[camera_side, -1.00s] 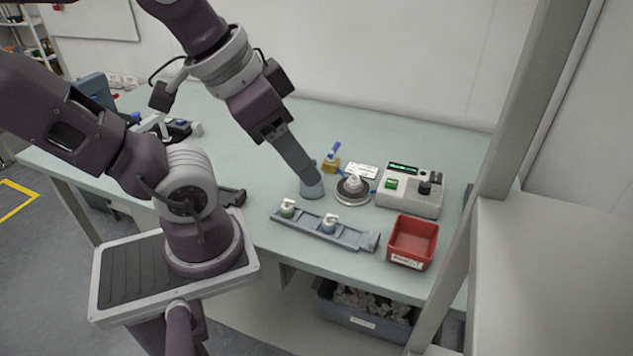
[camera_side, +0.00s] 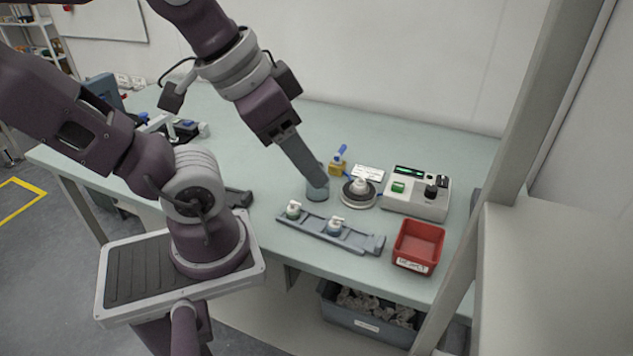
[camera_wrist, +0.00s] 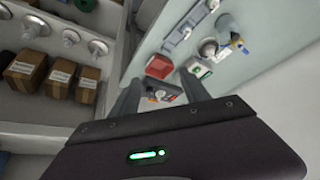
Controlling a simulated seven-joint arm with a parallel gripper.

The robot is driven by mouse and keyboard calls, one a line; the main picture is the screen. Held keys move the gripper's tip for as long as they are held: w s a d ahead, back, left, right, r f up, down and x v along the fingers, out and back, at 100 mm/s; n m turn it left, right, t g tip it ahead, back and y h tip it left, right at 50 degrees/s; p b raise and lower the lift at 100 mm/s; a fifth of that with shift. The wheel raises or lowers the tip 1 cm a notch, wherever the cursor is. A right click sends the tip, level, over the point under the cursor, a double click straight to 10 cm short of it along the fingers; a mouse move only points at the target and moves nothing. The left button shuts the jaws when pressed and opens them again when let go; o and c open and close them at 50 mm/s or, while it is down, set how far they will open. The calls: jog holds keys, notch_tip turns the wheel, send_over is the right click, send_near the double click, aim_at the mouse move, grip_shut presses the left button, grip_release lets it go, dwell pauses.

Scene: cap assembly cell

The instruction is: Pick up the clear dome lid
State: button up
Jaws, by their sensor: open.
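The clear dome lid (camera_side: 317,194) appears as a grey-blue, see-through round shape on the bench, left of a dark round stand (camera_side: 358,192). My gripper's lower end partly covers it in the side view. In the wrist view the lid seems to be the greyish shape (camera_wrist: 226,24) at the upper right, well away from my fingers. My gripper (camera_side: 319,180) slants down to the right in the side view. In the wrist view its two fingers (camera_wrist: 163,88) stand apart with nothing held between them. The side view alone does not show its height above the lid.
A grey rail with two small pump-top pieces (camera_side: 350,239) lies in front. A red bin (camera_side: 418,245), a grey device (camera_side: 417,196) with a green button and a yellow-and-blue item (camera_side: 338,166) are nearby. Shelves with cardboard boxes (camera_wrist: 24,69) fill the wrist view's left.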

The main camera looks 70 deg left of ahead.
jog(key=o, duration=0.4)
jog(key=shift+w, duration=0.1)
jog(key=w+a+f+n+g, duration=0.4)
jog(key=w+a+f+n, duration=0.4)
jog(key=w+a+n, duration=0.45)
jog(key=a+f+n, duration=0.3)
jog(key=s+a+f+n+g, duration=0.1)
jog(key=a+f+n, duration=0.2)
jog(key=a, duration=0.1)
jog(key=a+f+n, duration=0.3)
jog(key=f, duration=0.1)
jog(key=shift+s+a+f+g, duration=0.1)
jog(key=shift+s+a+g, duration=0.1)
jog(key=shift+g, duration=0.1)
jog(key=f, duration=0.7)
jog(key=shift+w+a, duration=0.3)
